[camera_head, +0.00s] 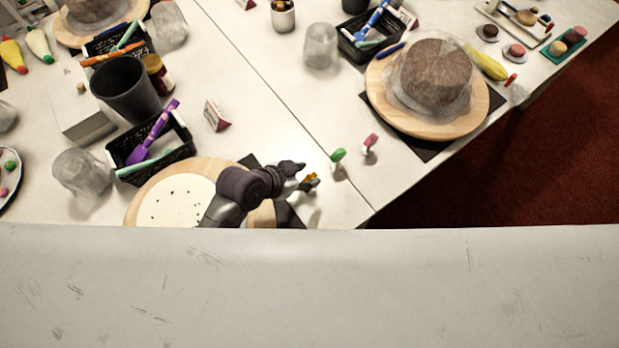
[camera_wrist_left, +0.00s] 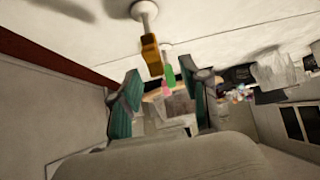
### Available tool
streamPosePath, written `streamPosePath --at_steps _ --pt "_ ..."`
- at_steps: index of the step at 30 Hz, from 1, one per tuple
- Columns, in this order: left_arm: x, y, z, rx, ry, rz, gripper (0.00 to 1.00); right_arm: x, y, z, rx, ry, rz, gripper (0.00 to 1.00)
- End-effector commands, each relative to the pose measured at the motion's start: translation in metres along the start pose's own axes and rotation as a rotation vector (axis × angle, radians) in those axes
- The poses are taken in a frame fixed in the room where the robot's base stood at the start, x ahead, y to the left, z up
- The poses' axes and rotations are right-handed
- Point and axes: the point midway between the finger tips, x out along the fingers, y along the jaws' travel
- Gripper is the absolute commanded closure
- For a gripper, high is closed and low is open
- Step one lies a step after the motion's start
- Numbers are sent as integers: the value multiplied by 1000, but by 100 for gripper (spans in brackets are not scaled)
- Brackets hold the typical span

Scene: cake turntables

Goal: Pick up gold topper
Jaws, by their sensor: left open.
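The gold topper (camera_head: 311,181) is small and stands close beside my left gripper (camera_head: 298,176) in the head view, at the right of the near turntable. In the left wrist view, the gold topper (camera_wrist_left: 151,56) shows on a white base, just beyond the fingertips of my left gripper (camera_wrist_left: 160,72). The fingers are spread open with nothing held between them. Whether the topper touches a finger cannot be told. A green topper (camera_head: 338,155) and a pink topper (camera_head: 371,140) stand farther right; my right gripper is not in view.
The near wooden turntable (camera_head: 146,200) lies partly under my left arm. A black basket (camera_head: 186,153) with tools stands behind it. A wrapped cake (camera_head: 436,72) on another turntable (camera_head: 481,119) is at upper right. The table's right edge borders red floor (camera_head: 530,160).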

Motion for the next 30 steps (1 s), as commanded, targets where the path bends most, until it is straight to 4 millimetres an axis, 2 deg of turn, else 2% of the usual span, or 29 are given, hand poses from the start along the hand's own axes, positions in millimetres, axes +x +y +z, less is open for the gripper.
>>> streamPosePath --at_steps 2,5,9,12,20,28,30 --pt "7 1 0 -2 -2 2 54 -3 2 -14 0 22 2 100" --pt "20 2 3 -3 -2 2 54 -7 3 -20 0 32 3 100" --pt "40 2 5 -3 0 1 54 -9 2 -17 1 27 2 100" --pt "48 2 6 -1 -1 0 54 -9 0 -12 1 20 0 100" --pt "50 2 6 -1 -1 -1 54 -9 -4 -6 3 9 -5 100" --pt "50 2 6 -1 -1 0 99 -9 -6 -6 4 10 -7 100" --pt "50 2 6 0 -1 0 100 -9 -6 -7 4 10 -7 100"
